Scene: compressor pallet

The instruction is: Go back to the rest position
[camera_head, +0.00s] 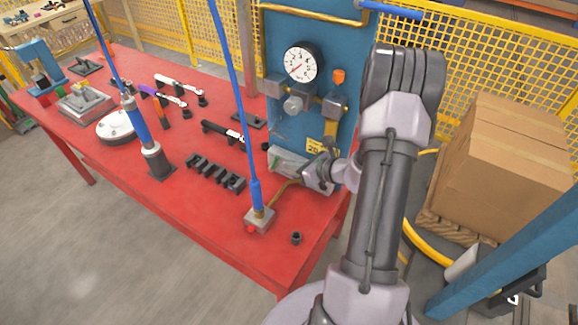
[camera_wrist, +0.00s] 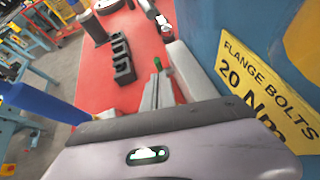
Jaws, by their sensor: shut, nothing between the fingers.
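My gripper (camera_head: 305,181) is low in front of the blue panel (camera_head: 305,130), above the right part of the red table (camera_head: 200,215). My arm reaches down to it from the right. In the wrist view the narrow grey fingers (camera_wrist: 157,90) are together, with nothing seen between them. A pale block (camera_wrist: 183,68) lies just beside them, against the panel; I cannot tell whether they touch it. The yellow "FLANGE BOLTS 20 Nm" label (camera_wrist: 255,85) is close on the right.
A pressure gauge (camera_head: 300,64) and fittings stick out of the panel above my gripper. A black slotted rack (camera_head: 215,173) and a block with a blue hose (camera_head: 259,219) stand to the left. A cardboard box (camera_head: 505,155) and yellow mesh fence are on the right.

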